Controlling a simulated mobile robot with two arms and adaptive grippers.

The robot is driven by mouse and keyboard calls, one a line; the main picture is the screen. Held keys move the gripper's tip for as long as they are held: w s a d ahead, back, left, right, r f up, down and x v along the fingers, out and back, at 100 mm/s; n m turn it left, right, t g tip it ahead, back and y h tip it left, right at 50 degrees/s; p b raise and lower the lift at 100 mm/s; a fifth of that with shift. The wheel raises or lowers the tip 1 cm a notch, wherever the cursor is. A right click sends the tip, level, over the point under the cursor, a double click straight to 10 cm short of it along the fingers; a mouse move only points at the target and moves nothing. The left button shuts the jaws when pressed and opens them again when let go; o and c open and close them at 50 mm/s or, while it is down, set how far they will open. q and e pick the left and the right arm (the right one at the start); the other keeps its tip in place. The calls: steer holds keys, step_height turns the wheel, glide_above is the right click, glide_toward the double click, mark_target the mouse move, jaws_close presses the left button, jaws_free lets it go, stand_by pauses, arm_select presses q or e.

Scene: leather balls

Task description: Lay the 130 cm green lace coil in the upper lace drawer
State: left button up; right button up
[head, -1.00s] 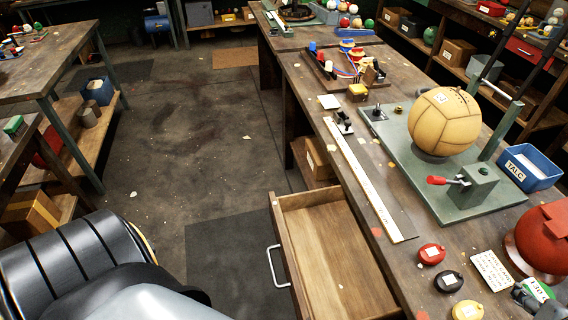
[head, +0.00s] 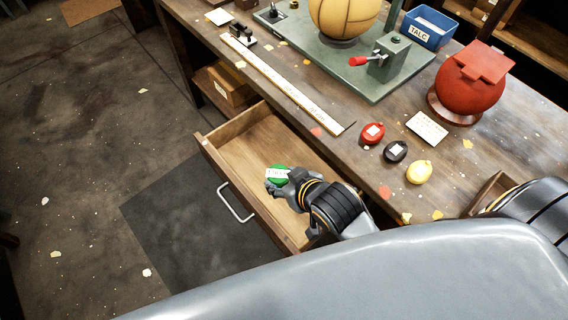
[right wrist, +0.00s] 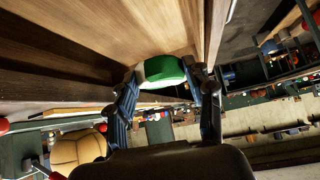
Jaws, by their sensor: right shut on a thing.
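The green lace coil (head: 279,175) with a white label is held in my right gripper (head: 276,184), over the open drawer (head: 239,150). The drawer is wooden, with a metal handle, pulled out from the workbench; apart from the coil, it looks empty. In the right wrist view the green coil (right wrist: 162,71) sits between the two fingertips (right wrist: 165,80), with bare drawer wood (right wrist: 110,30) beyond it. I cannot tell whether the coil touches the drawer's bottom. My left gripper is not in view.
Red (head: 373,133), black (head: 395,152) and yellow (head: 419,172) coils lie on the bench beside a white card (head: 427,127). A long ruler (head: 280,80) lies along the bench edge. A red ball (head: 470,85) stands at right. Another drawer (head: 492,190) shows partly open behind my arm.

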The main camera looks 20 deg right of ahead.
steer(key=w+f, duration=0.3)
steer(key=w, duration=0.1)
steer(key=w+d+f, duration=0.1)
steer(key=w+f, duration=0.2)
steer(key=w, duration=0.1)
steer(key=w+f, duration=0.3)
steer(key=w, duration=0.1)
steer(key=shift+w+d, duration=0.25)
steer(key=shift+w, duration=0.05)
steer(key=shift+w+f, duration=0.1)
steer(key=shift+f, duration=1.55)
steer(key=o, duration=1.2)
steer(key=shift+f, duration=0.15)
steer(key=shift+c, duration=0.2)
steer(key=shift+r, duration=0.25)
steer(key=v, duration=1.2)
steer(key=shift+p, duration=0.45)
